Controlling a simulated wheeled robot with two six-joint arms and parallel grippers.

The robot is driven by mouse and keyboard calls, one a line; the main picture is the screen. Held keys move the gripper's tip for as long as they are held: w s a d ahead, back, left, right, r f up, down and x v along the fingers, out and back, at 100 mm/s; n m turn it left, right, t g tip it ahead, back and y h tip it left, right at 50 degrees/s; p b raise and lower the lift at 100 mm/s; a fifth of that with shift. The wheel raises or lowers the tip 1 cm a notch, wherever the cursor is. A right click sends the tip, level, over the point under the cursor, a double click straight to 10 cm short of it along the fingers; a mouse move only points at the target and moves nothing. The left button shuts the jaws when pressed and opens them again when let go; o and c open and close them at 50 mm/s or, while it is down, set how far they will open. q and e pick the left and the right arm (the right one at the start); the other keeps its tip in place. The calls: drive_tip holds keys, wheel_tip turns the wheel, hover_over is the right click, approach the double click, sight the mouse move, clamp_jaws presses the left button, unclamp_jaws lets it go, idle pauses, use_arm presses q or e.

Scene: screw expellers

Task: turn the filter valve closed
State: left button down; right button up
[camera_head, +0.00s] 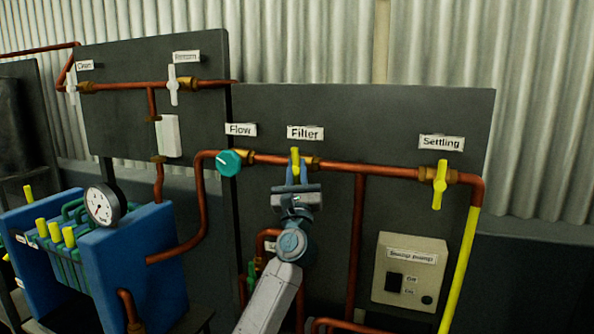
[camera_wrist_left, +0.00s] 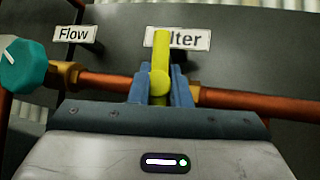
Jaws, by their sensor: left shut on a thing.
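The filter valve has a yellow handle (camera_head: 295,156) on a copper pipe, below the "Filter" label (camera_head: 305,132). In the left wrist view the handle (camera_wrist_left: 161,55) stands upright, across the pipe. My left gripper (camera_head: 294,172) is shut on the handle, with one blue finger on each side of its lower part. The handle's lower end and most of the valve body are hidden behind the gripper. My right gripper is not in view.
A teal flow knob (camera_head: 229,162) sits just left on the same pipe. The settling valve's yellow handle (camera_head: 440,184) is upright at the right. A beige pump switch box (camera_head: 410,272) is below it. A blue filter press (camera_head: 137,262) with a gauge (camera_head: 102,206) stands at the left.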

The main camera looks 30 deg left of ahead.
use_arm(q)
drive_tip(key=shift+f+m+t+h, duration=0.1)
drive_tip(key=shift+m+t+h, duration=0.75)
drive_tip(key=shift+m, duration=0.35)
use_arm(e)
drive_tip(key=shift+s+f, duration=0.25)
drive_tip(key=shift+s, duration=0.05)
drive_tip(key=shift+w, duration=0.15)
use_arm(q)
drive_tip(key=c, duration=1.4)
unclamp_jaws()
drive_tip(key=shift+o, duration=0.2)
